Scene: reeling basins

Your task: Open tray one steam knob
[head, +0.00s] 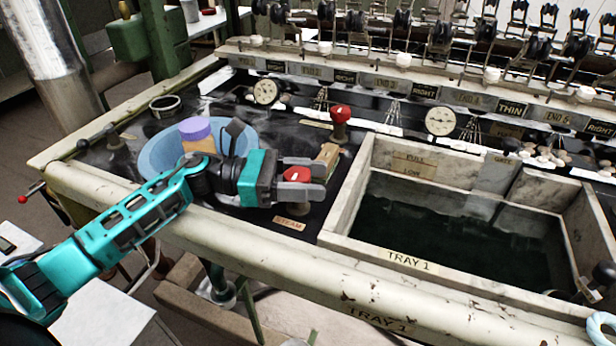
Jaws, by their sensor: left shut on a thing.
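The steam knob is a red knob (297,174) in the head view, just above the label STEAM (288,223) and left of the tray marked TRAY 1 (408,260). My left gripper (300,182) reaches in from the left, low over the dark bench top. Its grey fingers are shut on the red knob, which shows between them; the fingers hide part of it. A second red knob (340,114) stands on its own stem farther back, untouched. The tray holds dark water. My right gripper does not show.
A small tan block (327,155) lies close to the fingers. Gauges (440,121) and a row of reeling hardware (440,35) line the back. A pale rail (240,235) runs along the front.

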